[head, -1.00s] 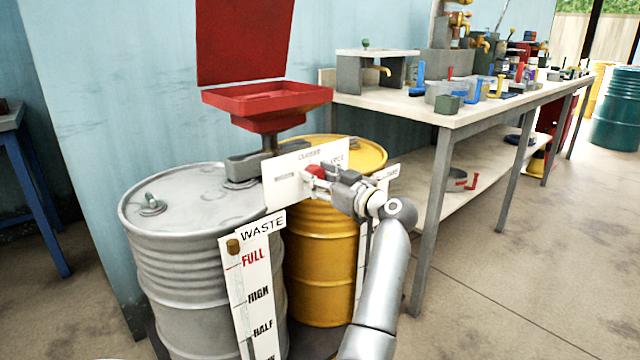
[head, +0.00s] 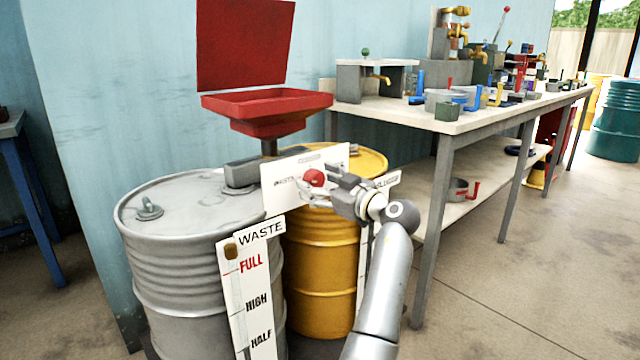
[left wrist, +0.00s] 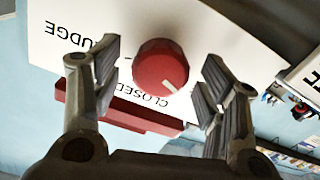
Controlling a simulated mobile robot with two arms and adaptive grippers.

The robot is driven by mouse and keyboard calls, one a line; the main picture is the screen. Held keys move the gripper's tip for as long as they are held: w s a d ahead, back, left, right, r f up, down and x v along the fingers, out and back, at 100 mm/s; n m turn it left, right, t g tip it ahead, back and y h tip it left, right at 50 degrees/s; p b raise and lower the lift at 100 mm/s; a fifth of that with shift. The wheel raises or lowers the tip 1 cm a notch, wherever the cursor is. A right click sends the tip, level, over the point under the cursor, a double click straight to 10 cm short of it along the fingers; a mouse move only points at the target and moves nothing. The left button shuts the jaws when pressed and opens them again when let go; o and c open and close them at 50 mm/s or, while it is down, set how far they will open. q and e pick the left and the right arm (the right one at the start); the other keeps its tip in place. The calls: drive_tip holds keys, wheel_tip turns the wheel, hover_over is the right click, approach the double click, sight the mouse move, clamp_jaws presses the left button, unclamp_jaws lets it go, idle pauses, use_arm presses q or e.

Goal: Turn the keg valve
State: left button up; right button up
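The valve is a round red knob (head: 315,178) with a white pointer mark, set on a white label plate (head: 276,190) above the drums. In the left wrist view the knob (left wrist: 160,70) lies between the open fingers of my left gripper (left wrist: 160,80), with a gap on each side. The plate reads "CLOSED" and part of "SLUDGE", upside down there; the mark points toward "CLOSED". In the head view my left gripper (head: 325,187) is at the right side of the knob. My right gripper is not in view.
A grey drum (head: 165,240) with a WASTE level board (head: 240,290) stands at left, a yellow drum (head: 325,270) behind the plate. A red funnel tray (head: 268,103) rises above. A workbench (head: 440,120) with cans and taps stands at right.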

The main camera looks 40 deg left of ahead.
use_arm(q)
drive_tip(key=shift+d, duration=0.1)
drive_tip(key=d, duration=1.1)
drive_tip(key=shift+s+d, duration=0.4)
drive_tip(key=shift+w+f, duration=0.1)
